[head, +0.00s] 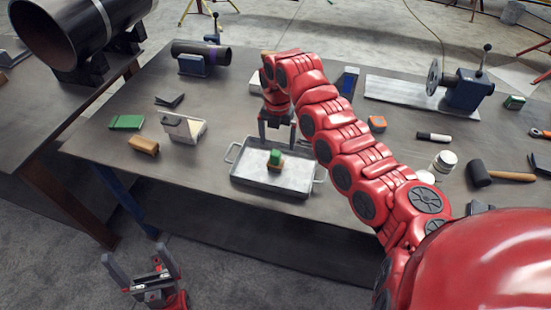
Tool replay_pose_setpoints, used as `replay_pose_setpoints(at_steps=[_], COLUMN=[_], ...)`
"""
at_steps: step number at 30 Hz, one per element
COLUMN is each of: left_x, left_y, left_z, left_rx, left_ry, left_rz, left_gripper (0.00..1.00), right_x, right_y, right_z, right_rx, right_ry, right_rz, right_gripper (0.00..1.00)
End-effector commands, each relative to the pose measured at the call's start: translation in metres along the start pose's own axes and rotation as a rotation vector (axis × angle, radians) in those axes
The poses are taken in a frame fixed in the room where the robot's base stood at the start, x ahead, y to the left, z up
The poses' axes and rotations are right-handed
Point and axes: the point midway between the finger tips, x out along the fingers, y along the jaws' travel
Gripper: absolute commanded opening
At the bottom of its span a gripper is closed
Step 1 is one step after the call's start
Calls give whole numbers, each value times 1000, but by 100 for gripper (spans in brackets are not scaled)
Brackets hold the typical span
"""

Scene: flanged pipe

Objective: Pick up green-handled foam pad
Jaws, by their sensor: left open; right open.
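A small pad with a green top and a brownish base (275,160) sits in a shallow grey metal tray (300,182) with side handles, at the front middle of the table. It looks like the green-handled foam pad. My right gripper (278,138) is open and empty, pointing down just above and behind the pad, apart from it. My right arm reaches in from the lower right. My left gripper (138,258) is open and empty, low in front of the table at the lower left, far from the pad.
Left of the tray are a grey-white holder (184,128), a brown block (145,145) and a flat green block (126,122). White jars (445,160) and a black mallet (480,174) lie right. The table's front edge runs before the tray.

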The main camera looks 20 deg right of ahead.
Motion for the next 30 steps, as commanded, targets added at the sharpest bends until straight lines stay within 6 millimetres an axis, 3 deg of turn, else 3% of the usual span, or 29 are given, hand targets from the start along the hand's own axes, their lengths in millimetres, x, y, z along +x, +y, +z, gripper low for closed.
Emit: replay_pose_setpoints(at_steps=[1,6,13,19,28,30], left_x=[9,16,32,45,45,45], left_y=[0,-1,-2,-2,-2,-2], left_z=[-2,-3,-5,-8,-8,-8], left_rx=[0,0,0,0,0,0], left_ry=[0,-1,0,-1,0,0], left_rz=[0,0,0,0,0,0], left_gripper=[100,100,100,100,100,100], right_x=[6,32,49,83,91,91], right_y=[-1,0,3,4,4,4], right_z=[-2,-2,-4,-6,-4,-4], right_rx=[0,-1,-3,-1,-1,-1], right_ry=[7,4,3,4,-2,-2], right_rz=[-5,-3,-2,-4,-1,-1], right_gripper=[100,100,100,100,100,89])
